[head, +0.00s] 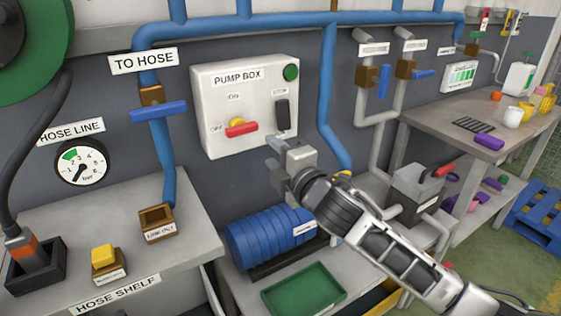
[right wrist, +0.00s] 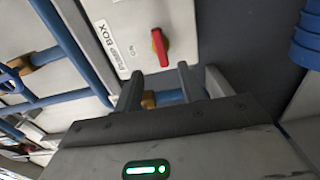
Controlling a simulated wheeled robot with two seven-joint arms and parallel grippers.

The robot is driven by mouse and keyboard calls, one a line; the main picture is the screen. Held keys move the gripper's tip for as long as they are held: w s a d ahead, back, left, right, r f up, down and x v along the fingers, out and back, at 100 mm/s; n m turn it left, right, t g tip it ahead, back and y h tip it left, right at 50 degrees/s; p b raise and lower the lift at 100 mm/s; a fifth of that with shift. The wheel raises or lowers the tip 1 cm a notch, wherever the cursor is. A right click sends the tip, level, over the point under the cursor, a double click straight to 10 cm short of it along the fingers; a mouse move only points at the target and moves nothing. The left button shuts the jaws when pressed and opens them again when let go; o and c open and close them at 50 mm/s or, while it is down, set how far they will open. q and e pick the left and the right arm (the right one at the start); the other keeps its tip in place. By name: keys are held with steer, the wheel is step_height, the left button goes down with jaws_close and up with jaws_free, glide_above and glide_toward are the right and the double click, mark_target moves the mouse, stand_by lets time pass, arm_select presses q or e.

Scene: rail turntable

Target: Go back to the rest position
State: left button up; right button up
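My right gripper (head: 276,157) is in front of the lower right part of the white pump box (head: 222,82), and my right arm reaches up to it from the lower right. In the right wrist view its two fingers (right wrist: 160,85) stand apart with nothing held between them. The red pump handle (head: 241,129) lies roughly level on the box, clear of the fingers; it also shows beyond them in the right wrist view (right wrist: 160,47). My left gripper is not in view.
Blue pipes (head: 330,95) and a blue valve lever (head: 159,111) are on the wall. The hose shelf (head: 190,238) is at left; a workbench (head: 430,118) with small items is at right.

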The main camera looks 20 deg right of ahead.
steer(key=shift+s+d, duration=0.2)
steer(key=shift+s, duration=0.85)
steer(key=s+a+f+m+g, duration=0.1)
steer(key=s+f+m+g, duration=0.2)
steer(key=s+f+m, duration=0.5)
steer(key=s+a+f+m+g, duration=0.2)
steer(key=s+f+m+g, duration=0.2)
steer(key=s+f+m, duration=0.5)
steer(key=s+f, duration=0.8)
steer(key=f, duration=0.4)
steer(key=shift+a, duration=0.3)
